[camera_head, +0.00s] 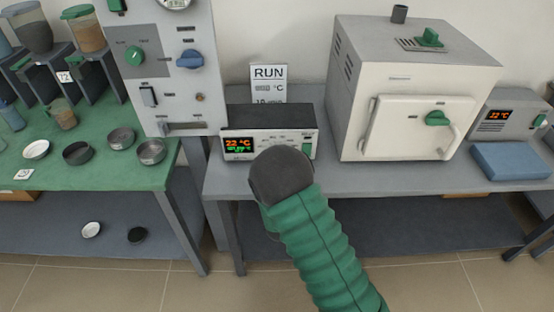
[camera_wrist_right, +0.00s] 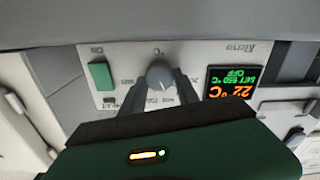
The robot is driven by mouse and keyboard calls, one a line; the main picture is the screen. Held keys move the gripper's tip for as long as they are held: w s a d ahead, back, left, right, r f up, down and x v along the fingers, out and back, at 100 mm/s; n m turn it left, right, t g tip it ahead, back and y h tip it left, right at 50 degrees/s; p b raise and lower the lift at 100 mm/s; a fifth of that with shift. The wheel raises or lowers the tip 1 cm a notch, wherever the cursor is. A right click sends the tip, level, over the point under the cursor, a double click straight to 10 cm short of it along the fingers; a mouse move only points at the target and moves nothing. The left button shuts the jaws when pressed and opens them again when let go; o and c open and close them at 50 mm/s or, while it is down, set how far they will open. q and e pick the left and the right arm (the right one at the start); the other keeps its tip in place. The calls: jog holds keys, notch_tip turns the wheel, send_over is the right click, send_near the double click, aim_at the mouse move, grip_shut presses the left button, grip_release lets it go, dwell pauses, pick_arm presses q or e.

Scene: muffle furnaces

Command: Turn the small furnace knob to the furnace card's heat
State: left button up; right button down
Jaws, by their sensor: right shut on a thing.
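The small furnace control box (camera_head: 268,118) stands on the grey bench, with a lit display (camera_head: 238,146) reading 22 °C in orange and a green line below. The right wrist view shows this panel upside down: a grey round knob (camera_wrist_right: 160,73) with a printed scale, and the display (camera_wrist_right: 232,82) with 22 °C, a set value and OFF. My right gripper (camera_wrist_right: 159,84) is shut on the knob, one finger on each side. In the head view my right arm hides the knob. The furnace card (camera_head: 268,83) stands behind the box, reading RUN; its temperature digits are too small to read. My left gripper is not in view.
A green switch (camera_wrist_right: 101,76) sits beside the knob on the panel. A large white furnace (camera_head: 400,90) stands right of the box, and a tall grey cabinet (camera_head: 165,65) with knobs stands left. A blue block (camera_head: 510,160) lies at the right. A green table (camera_head: 110,178) holds several dishes.

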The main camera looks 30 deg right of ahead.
jog(key=m+b, duration=0.1)
jog(key=m, duration=0.1)
jog(key=f+m+b, duration=0.1)
jog(key=m, duration=0.1)
jog(key=shift+s+m, duration=0.1)
jog(key=shift+m, duration=0.2)
jog(key=m+b, duration=0.4)
jog(key=m, duration=0.1)
jog(key=shift+f, duration=0.1)
jog(key=m+b, duration=0.5)
jog(key=m, duration=0.1)
jog(key=shift+m, duration=0.3)
jog(key=shift+m+b, duration=1.15)
jog(key=shift+m, duration=0.35)
jog(key=shift+r, duration=0.2)
